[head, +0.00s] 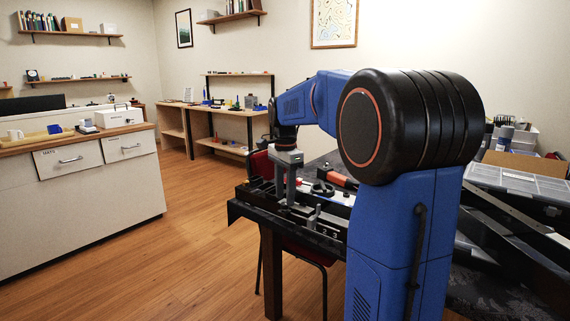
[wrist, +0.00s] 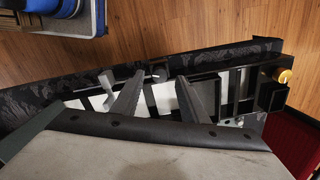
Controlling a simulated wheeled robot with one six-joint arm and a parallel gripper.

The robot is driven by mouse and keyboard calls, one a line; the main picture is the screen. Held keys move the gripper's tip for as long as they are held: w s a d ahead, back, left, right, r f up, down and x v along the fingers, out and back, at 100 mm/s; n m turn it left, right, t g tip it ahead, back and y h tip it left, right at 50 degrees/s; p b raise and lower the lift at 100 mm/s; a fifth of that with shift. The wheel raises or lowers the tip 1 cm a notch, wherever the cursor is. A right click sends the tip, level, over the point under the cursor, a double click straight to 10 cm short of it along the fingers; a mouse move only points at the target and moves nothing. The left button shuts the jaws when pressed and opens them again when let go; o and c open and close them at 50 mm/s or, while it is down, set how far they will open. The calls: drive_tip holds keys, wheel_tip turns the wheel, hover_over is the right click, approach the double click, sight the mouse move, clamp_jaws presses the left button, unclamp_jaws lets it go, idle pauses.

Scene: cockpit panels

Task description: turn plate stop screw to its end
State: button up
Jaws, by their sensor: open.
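My gripper (wrist: 160,77) is open, with its two grey fingers spread over the dark device in the wrist view. A small dark round knob with a pale mark (wrist: 158,70) lies just beyond and between the fingertips; it looks like the plate stop screw, but I cannot be certain. Nothing is held, and I cannot tell whether a finger touches the knob. A brass knob (wrist: 284,76) sits at the device's right end. In the head view my gripper (head: 291,203) points down at the front of the device (head: 333,224); the screw cannot be made out there.
The device stands on a dark table, with a black ring-shaped part (head: 322,189) and a red-and-black tool (head: 341,177) behind my gripper. Clear organizer boxes (head: 515,180) stand at right. A white cabinet (head: 85,185) is at left, with open wooden floor between.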

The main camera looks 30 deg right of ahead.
wheel_tip(320, 180, up, 16)
drive_tip(key=shift+f, duration=0.2)
idle(0.7)
drive_tip(key=n, duration=3.1)
approach(285, 203)
wheel_tip(285, 203, down, 8)
